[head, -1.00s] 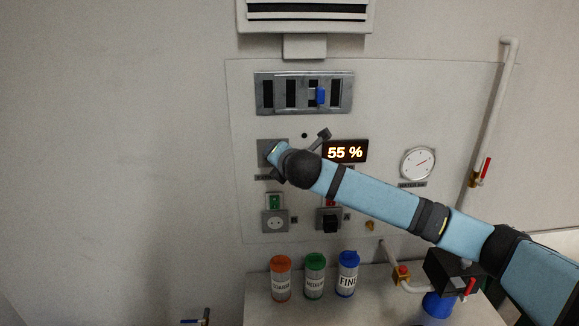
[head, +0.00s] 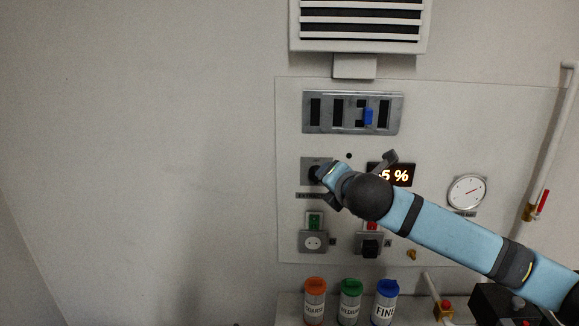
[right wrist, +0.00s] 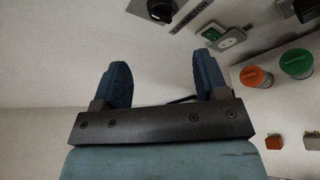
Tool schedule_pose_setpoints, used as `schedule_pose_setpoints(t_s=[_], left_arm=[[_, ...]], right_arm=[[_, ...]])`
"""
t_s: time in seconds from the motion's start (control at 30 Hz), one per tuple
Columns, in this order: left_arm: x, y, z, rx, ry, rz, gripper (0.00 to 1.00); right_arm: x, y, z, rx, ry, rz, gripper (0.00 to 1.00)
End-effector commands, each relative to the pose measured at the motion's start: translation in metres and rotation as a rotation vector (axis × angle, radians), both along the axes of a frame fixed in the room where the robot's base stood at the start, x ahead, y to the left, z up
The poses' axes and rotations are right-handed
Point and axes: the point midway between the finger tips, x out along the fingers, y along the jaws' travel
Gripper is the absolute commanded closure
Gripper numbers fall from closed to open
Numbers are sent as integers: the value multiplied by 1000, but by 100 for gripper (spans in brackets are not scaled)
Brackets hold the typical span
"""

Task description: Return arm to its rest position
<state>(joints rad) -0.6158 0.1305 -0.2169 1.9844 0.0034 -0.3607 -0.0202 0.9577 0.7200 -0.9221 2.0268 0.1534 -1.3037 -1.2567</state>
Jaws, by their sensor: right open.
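My right arm comes in from the right in the head view. Its gripper (head: 330,173) is in front of the wall panel, by the dark rotary knob (head: 313,172) on a grey plate. In the right wrist view the two blue fingers of my right gripper (right wrist: 162,80) are spread apart with nothing between them. The knob (right wrist: 160,10) shows beyond the fingertips, apart from them. My left gripper is not in view.
My arm partly covers the lit percent display (head: 402,175). A slotted selector with a blue handle (head: 368,116) is above, and a round gauge (head: 467,191) is to the right. Orange (head: 314,302), green (head: 350,303) and blue (head: 387,304) lidded jars stand below. The left wall is clear.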

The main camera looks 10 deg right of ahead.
Motion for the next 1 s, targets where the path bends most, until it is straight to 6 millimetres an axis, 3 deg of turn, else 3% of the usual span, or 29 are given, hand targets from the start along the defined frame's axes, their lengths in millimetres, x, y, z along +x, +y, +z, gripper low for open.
schedule_pose_setpoints(t_s=[0.17, 0.47, 0.73, 0.87, 1.0], left_arm=[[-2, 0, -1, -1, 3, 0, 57], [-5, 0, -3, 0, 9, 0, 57], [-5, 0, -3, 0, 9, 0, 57], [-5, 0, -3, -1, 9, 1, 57], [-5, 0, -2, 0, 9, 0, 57]], right_arm=[[-5, 15, -33, 104, 35, 21, 33], [-47, 65, -162, 654, 196, 14, 33], [-115, 82, -272, 1174, 340, -150, 33], [-156, 79, -322, 1407, 386, -279, 33], [-210, 68, -373, 1639, 414, -453, 33]])
